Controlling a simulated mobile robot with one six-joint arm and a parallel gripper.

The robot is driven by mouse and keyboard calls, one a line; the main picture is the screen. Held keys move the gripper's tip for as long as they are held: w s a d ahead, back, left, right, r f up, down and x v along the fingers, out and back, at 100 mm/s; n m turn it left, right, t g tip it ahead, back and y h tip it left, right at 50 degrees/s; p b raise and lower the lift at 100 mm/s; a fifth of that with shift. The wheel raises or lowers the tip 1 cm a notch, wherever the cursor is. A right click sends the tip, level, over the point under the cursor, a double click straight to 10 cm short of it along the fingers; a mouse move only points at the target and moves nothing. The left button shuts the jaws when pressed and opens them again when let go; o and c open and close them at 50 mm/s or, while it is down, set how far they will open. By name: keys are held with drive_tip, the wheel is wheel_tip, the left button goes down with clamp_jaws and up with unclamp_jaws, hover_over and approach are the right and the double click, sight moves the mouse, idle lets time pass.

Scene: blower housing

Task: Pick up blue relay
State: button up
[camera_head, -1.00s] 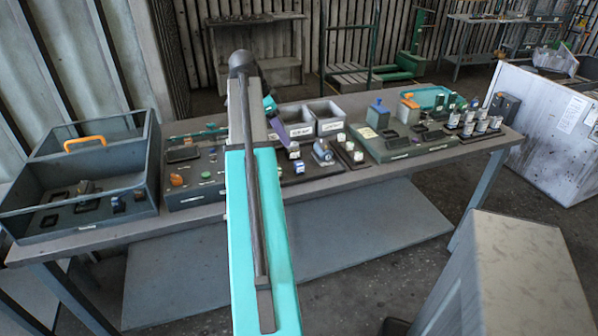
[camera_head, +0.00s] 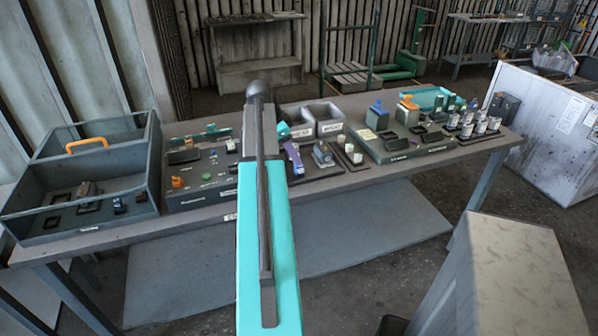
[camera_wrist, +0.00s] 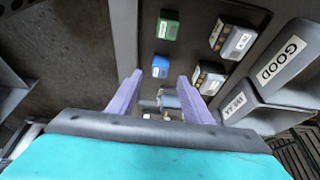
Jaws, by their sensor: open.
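The blue relay (camera_wrist: 160,66) is a small blue block with a white label. In the wrist view it stands on a dark board just beyond the fingertips, in line with the gap between them. My gripper (camera_wrist: 160,77) has two purple fingers spread apart, with no relay held. In the head view my gripper (camera_head: 293,158) is low over the middle of the bench, and my arm and fingers hide most of the relay area there.
A green block (camera_wrist: 167,27) and grey-and-black relays (camera_wrist: 232,38) share the board. Grey bins (camera_wrist: 290,65) labelled GOOD and another word stand at the right. A tray with an orange handle (camera_head: 86,144) is at the bench's left; a fixture board (camera_head: 400,152) is at its right.

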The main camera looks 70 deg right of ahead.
sight(299, 170)
drive_tip(key=shift+s+f, duration=0.1)
drive_tip(key=shift+f, duration=0.15)
drive_tip(key=shift+p+x, duration=0.95)
drive_tip(key=shift+x, duration=1.55)
drive_tip(key=c, duration=0.9)
